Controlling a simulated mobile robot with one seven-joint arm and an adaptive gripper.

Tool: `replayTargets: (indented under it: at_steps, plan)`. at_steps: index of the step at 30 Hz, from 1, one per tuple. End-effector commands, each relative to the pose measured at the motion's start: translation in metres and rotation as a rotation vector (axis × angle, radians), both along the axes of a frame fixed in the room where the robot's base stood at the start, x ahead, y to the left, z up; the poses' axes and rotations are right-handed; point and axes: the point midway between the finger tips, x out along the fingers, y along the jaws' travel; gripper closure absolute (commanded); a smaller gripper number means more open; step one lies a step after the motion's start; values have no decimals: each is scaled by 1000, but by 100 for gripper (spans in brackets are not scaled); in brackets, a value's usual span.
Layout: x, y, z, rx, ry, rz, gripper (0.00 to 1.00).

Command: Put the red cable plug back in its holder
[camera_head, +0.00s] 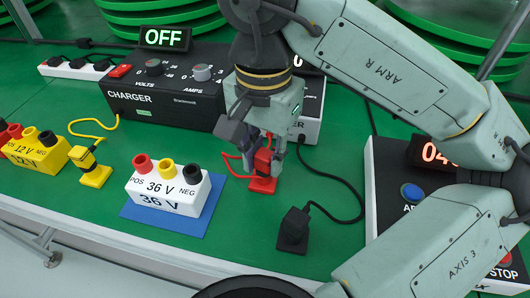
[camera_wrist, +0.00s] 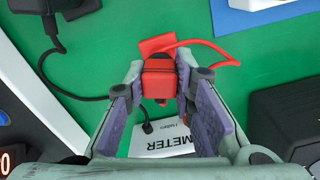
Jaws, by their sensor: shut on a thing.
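My gripper (camera_head: 262,163) is shut on the red cable plug (camera_head: 263,158) and points down at it. In the wrist view the red plug (camera_wrist: 158,78) sits between the two fingers (camera_wrist: 160,74). The red holder (camera_head: 262,185), a small flat block on the green table, is right below the plug; part of it also shows beyond the plug in the wrist view (camera_wrist: 157,43). I cannot tell whether the plug is seated or slightly above it. The red cable (camera_wrist: 205,44) loops out beside the plug.
A white 36 V battery (camera_head: 165,190) stands on a blue mat (camera_head: 168,220) to the left. A black plug in its holder (camera_head: 293,230) is in front, its cable curving right. The charger (camera_head: 170,105) and a white-fronted meter (camera_wrist: 160,140) stand behind. A yellow plug (camera_head: 92,170) is further left.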

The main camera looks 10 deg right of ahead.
Motion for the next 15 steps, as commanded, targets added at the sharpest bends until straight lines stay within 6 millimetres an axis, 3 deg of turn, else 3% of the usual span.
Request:
replayTargets:
  at_steps: [7,8,15]
  plan:
    - [-2,3,-6,4,11,9,100]
    - [-2,3,-6,4,11,9,76]
    - [-2,2,-4,2,7,6,60]
